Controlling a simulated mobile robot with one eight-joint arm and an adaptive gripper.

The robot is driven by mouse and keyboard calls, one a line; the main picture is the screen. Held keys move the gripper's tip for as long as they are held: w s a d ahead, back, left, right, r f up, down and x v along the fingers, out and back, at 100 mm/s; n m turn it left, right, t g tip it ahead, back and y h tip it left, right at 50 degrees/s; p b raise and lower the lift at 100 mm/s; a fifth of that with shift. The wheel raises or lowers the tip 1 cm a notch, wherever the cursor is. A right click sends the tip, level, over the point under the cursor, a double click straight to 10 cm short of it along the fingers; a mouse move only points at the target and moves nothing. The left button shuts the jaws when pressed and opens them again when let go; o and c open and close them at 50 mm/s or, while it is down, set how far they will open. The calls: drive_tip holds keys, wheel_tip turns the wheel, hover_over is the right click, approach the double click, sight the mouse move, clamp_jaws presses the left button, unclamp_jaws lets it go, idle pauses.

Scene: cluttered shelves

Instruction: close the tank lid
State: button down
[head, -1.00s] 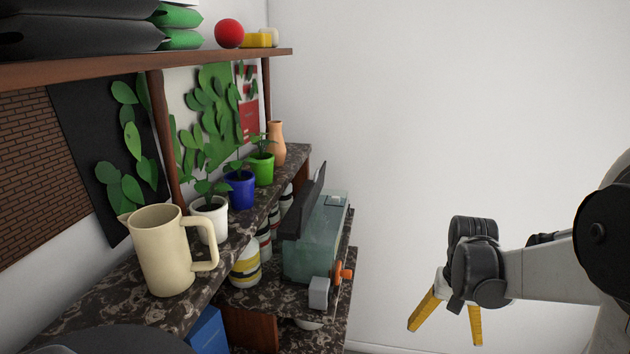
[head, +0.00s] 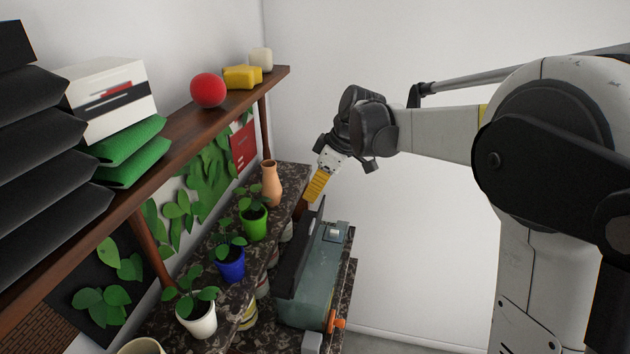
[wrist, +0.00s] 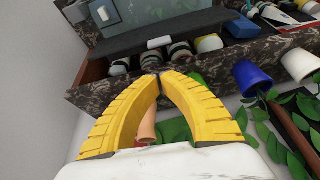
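The tank (head: 312,292) is a grey-green glass box on the lower marble shelf. Its dark lid (head: 297,262) stands raised, tilted up along the tank's left side. In the wrist view the lid (wrist: 185,35) is a dark bar with a small pale handle (wrist: 160,43), and part of the glass tank (wrist: 145,11) shows beyond it. My gripper (head: 315,190) is above the lid's far end, by the wall side. In the wrist view its yellow fingers (wrist: 160,76) meet at the tips with nothing between them. I cannot tell whether they touch the lid.
An orange vase (head: 271,184) and potted plants in green (head: 254,222), blue (head: 231,265) and white (head: 197,318) pots stand left of the tank. The upper shelf (head: 185,130) carries a red ball (head: 208,90). Bottles sit beneath the marble counter. Right of the tank is open space.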

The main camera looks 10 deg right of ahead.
sight(310, 239)
drive_tip(key=shift+n, duration=0.5)
drive_tip(key=a+f, duration=0.1)
drive_tip(key=f, duration=0.1)
drive_tip(key=w+a+f+p, duration=0.1)
drive_tip(key=a+f, duration=0.1)
drive_tip(key=w+a+f, duration=0.1)
drive_tip(key=a+f, duration=0.1)
drive_tip(key=shift+a+f, duration=0.1)
drive_tip(key=shift+f, duration=0.2)
drive_tip(key=d+p, duration=0.1)
drive_tip(key=s+d+f, duration=0.1)
drive_tip(key=d, duration=0.1)
drive_tip(key=shift+s+d+f+p, duration=0.15)
drive_tip(key=shift+d+p, duration=0.05)
drive_tip(key=shift+p, duration=0.15)
drive_tip(key=shift+s+d, duration=0.1)
drive_tip(key=shift+d, duration=0.1)
